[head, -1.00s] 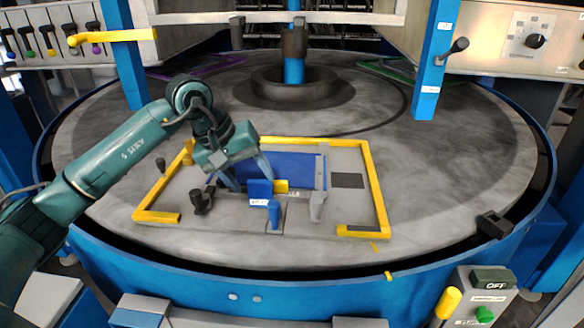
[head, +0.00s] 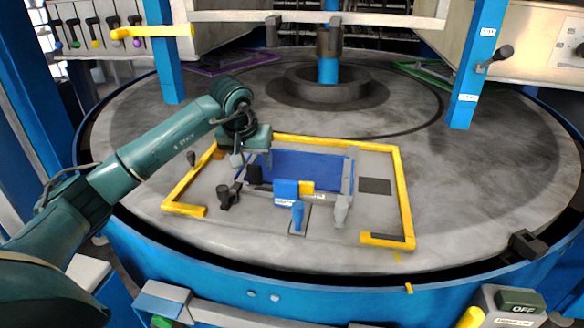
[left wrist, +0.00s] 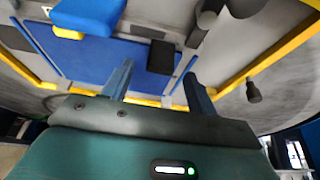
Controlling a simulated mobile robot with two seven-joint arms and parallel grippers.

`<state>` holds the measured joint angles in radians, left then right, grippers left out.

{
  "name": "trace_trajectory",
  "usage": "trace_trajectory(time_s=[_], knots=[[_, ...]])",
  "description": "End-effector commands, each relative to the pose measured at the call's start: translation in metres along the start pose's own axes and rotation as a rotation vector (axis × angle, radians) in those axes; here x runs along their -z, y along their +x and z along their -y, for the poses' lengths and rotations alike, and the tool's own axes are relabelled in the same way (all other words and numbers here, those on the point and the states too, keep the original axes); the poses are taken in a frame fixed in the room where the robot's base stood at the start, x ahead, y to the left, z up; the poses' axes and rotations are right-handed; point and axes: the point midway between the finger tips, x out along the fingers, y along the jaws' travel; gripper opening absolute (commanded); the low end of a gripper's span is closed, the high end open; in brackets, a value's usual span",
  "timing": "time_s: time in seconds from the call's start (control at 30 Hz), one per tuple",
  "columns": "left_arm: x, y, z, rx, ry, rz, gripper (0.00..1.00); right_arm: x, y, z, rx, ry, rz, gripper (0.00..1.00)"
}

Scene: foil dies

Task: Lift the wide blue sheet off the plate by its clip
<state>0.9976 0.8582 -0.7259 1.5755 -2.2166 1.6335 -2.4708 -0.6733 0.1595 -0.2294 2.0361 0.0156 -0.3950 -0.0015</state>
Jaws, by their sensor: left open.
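The wide blue sheet (head: 312,168) lies flat on the grey plate (head: 262,208) inside a yellow frame. A blue block (head: 286,189) with a yellow part (head: 306,187) stands at its near edge. A small black block (head: 254,174) is at the sheet's near left. I cannot tell for sure which block is the clip. My left gripper (head: 252,162) is open and empty above the sheet's left end. In the left wrist view, its two fingers (left wrist: 158,72) are apart, with the black block (left wrist: 160,57) and the sheet (left wrist: 95,58) beyond. My right gripper is not in view.
The yellow frame (head: 405,195) borders the work area. A black knob (head: 224,196), a blue peg (head: 298,216) and a grey peg (head: 341,210) stand along the near side. A dark square (head: 375,186) lies right of the sheet. The round grey table has free room around the frame.

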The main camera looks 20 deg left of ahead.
Motion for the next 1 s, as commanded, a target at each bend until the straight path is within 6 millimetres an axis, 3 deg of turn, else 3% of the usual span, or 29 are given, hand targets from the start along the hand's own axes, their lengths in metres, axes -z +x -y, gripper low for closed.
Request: trace_trajectory(time_s=[0.2, 0.5, 1.0], knots=[[0.003, 0.031, 0.000, -0.001, 0.000, 0.003, 0.58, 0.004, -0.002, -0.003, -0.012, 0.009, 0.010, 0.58], [0.003, 0.037, 0.000, 0.000, 0.000, 0.000, 0.58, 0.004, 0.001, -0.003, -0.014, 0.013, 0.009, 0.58], [0.003, 0.036, 0.000, 0.000, 0.000, 0.001, 0.18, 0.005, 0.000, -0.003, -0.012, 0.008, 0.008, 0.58]])
